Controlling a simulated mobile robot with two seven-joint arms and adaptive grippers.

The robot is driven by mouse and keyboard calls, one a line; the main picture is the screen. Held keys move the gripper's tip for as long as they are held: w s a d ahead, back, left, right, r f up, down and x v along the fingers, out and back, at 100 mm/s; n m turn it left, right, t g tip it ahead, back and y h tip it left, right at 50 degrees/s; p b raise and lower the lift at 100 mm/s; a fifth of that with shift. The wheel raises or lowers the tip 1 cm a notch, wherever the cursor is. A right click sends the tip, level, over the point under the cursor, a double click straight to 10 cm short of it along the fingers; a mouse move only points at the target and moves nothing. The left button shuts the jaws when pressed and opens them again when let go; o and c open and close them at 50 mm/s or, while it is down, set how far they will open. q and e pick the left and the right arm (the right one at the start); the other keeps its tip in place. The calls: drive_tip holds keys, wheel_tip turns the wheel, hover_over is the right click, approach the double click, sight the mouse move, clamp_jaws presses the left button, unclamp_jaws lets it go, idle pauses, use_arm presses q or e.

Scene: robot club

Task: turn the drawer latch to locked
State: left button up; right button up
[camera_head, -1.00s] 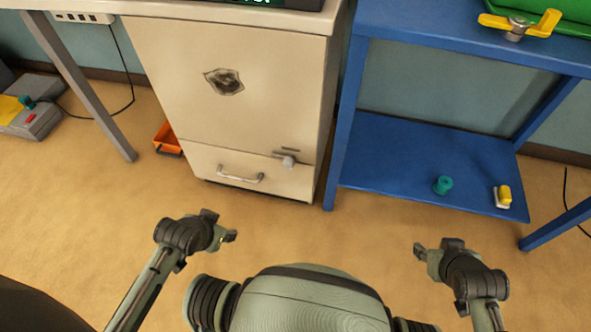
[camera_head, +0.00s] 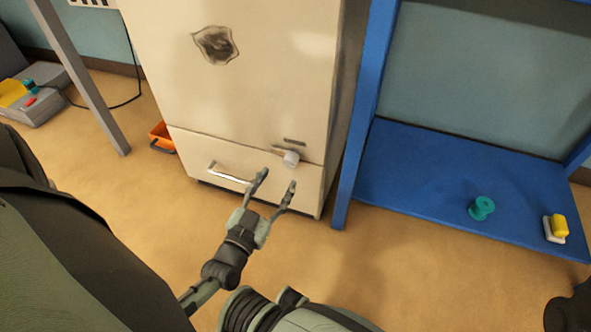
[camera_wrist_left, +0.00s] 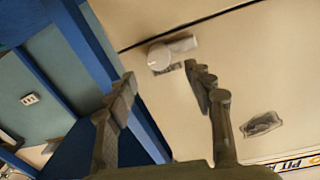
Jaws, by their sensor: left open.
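The latch (camera_head: 291,158) is a small pale knob at the upper right of the drawer front (camera_head: 309,186), on the seam below the cabinet panel. In the left wrist view the latch (camera_wrist_left: 162,56) shows as a round knob with a short lever pointing right, beside a grey marking. The drawer looks closed and has a curved metal handle (camera_head: 230,173). My left gripper (camera_head: 277,179) is open and empty, its fingers pointing at the latch from below. In the left wrist view the gripper (camera_wrist_left: 160,76) has the latch just beyond its fingertips, apart from them.
The beige cabinet (camera_head: 270,80) stands left of a blue shelf unit (camera_head: 430,180) holding a teal spool (camera_head: 482,208) and a yellow-and-white item (camera_head: 556,229). An orange bin (camera_head: 162,137) is left of the cabinet. Floor in front is partly clear.

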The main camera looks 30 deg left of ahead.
sight(288, 164)
use_arm(q)
drive_tip(key=w, duration=0.2)
drive_tip(key=w+b, duration=0.1)
drive_tip(key=w, duration=0.1)
drive_tip(key=w+a, duration=0.1)
drive_tip(key=w, duration=0.1)
drive_tip(key=shift+w, duration=0.2)
drive_tip(key=c, duration=1.2)
